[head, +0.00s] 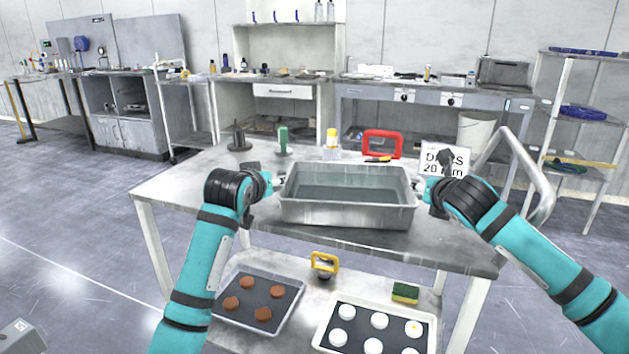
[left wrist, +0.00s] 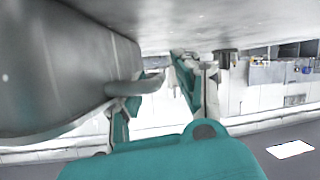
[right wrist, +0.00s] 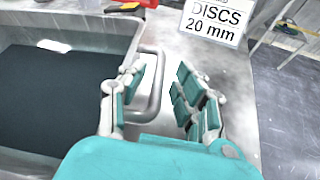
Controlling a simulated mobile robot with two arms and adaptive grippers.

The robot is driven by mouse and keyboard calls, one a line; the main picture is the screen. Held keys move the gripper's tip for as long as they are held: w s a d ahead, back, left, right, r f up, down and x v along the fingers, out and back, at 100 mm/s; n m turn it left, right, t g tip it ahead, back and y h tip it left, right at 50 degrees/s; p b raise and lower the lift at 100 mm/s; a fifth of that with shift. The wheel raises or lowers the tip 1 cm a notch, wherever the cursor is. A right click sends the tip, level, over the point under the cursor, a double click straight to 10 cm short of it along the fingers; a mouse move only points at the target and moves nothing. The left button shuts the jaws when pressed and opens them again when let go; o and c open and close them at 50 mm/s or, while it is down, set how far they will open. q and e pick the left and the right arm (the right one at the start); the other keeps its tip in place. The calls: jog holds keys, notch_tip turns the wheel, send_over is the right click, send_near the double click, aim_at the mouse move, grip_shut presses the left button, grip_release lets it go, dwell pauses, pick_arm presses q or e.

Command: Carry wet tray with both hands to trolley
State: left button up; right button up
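The wet tray (head: 345,214) is a grey metal tub with dark liquid in it. It appears to rest on the grey top (head: 180,190) of a wheel-less-looking stand with a bent bar handle at right. My left gripper (head: 273,183) is at the tray's left end; in the left wrist view the tray's loop handle (left wrist: 137,86) reaches between its parted fingers. My right gripper (head: 421,187) is at the right end.
Behind the tray stand a green-handled tool (head: 283,140), a yellow-capped bottle (head: 332,143), a red frame (head: 382,143) and a "DISCS 20 mm" sign (head: 440,158). The lower shelf holds two trays of discs and a sponge (head: 405,292).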

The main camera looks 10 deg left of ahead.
pick_arm(q)
jog(key=shift+d, duration=0.15)
pick_arm(e)
jog(key=shift+a, duration=0.15)
